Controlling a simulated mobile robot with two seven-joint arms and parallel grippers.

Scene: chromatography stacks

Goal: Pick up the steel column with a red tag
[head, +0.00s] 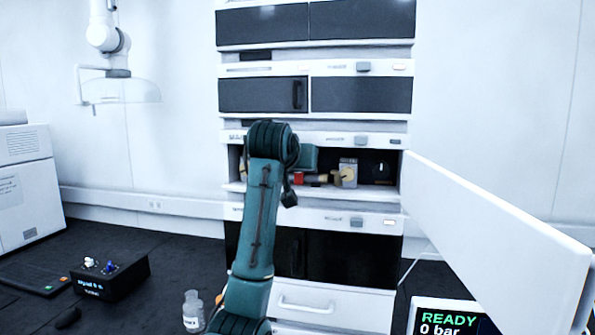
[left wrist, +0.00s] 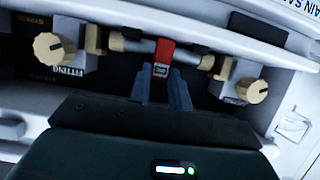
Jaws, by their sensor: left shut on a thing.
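The steel column (left wrist: 188,55) lies level between two beige-knobbed fittings in the left wrist view, with beige ends and a red tag (left wrist: 162,58) around its middle. The red tag (head: 298,178) also shows small inside the open bay in the head view. My left gripper (left wrist: 163,82) reaches into the bay and is shut on the column at the tag, one finger on each side of it. The column still lies in line with both fittings; I cannot tell whether it is free of them. In the head view my left arm hides most of the gripper. My right gripper is not in view.
The left fitting (left wrist: 50,45) and right fitting (left wrist: 252,90) flank the column closely. The bay's shelf edge (head: 370,193) lies below. A white door (head: 500,225) stands open at the right. A small bottle (head: 193,312) and a black box (head: 110,275) stand on the dark bench at left.

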